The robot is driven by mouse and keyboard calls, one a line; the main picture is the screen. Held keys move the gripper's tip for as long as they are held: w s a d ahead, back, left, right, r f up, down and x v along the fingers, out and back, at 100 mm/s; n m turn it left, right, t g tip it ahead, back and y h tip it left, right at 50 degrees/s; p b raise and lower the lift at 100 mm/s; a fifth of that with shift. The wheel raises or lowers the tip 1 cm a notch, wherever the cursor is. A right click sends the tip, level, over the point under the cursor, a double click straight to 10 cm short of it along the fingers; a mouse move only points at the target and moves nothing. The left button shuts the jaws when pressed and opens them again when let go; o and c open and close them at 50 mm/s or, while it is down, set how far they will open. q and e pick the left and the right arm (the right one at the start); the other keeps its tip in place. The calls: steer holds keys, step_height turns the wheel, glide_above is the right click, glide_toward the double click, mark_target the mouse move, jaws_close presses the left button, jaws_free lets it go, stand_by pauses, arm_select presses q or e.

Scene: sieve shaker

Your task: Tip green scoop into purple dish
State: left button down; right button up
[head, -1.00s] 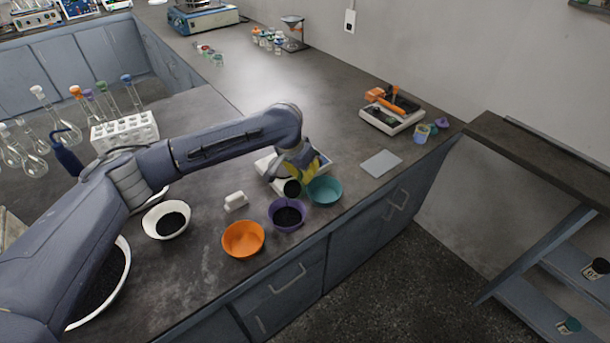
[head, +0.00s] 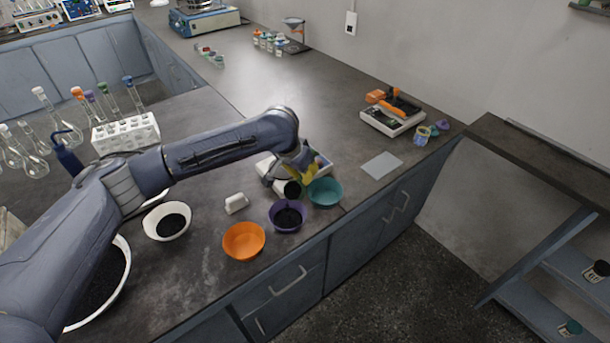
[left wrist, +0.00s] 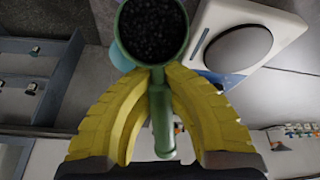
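The green scoop (left wrist: 152,40) is filled with black granules in the left wrist view. My left gripper (left wrist: 158,82) is shut on its handle, with a yellow finger on each side. In the head view the scoop (head: 292,189) shows as a small dark green cup under my left gripper (head: 302,176). It is just above and behind the purple dish (head: 276,222), close to the teal bowl. The purple dish stands on the bench with black granules inside. My right gripper is not in view.
A teal bowl (head: 325,193) stands right of the purple dish, and an orange bowl (head: 243,241) stands left of it. A white bowl of black granules (head: 148,222) and a white block (head: 236,203) are further left. A white balance (left wrist: 240,35) sits behind the scoop. The bench's front edge is close.

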mark_target(300, 177)
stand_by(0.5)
arm_select(q)
steer(key=shift+s+a+r+t+h, duration=0.1)
steer(key=shift+s+r+t+h, duration=0.05)
steer(key=shift+r+t+h, duration=0.4)
steer(key=shift+a+f, duration=0.1)
stand_by(0.9)
steer(key=shift+s+a+r+t+h, duration=0.1)
steer(key=shift+s+r+t+h, duration=0.1)
steer(key=shift+r+t+h, duration=0.25)
stand_by(1.2)
steer(key=shift+s+a+r+t+h, duration=0.2)
steer(key=shift+s+r+t+h, duration=0.15)
steer(key=shift+t, duration=0.25)
stand_by(0.9)
steer(key=shift+a+r+t+h, duration=0.1)
steer(key=shift+a+t+h, duration=0.05)
steer(key=shift+t+h, duration=0.15)
steer(key=shift+s+a+r, duration=0.1)
steer(key=shift+s+r, duration=0.05)
steer(key=shift+r, duration=0.15)
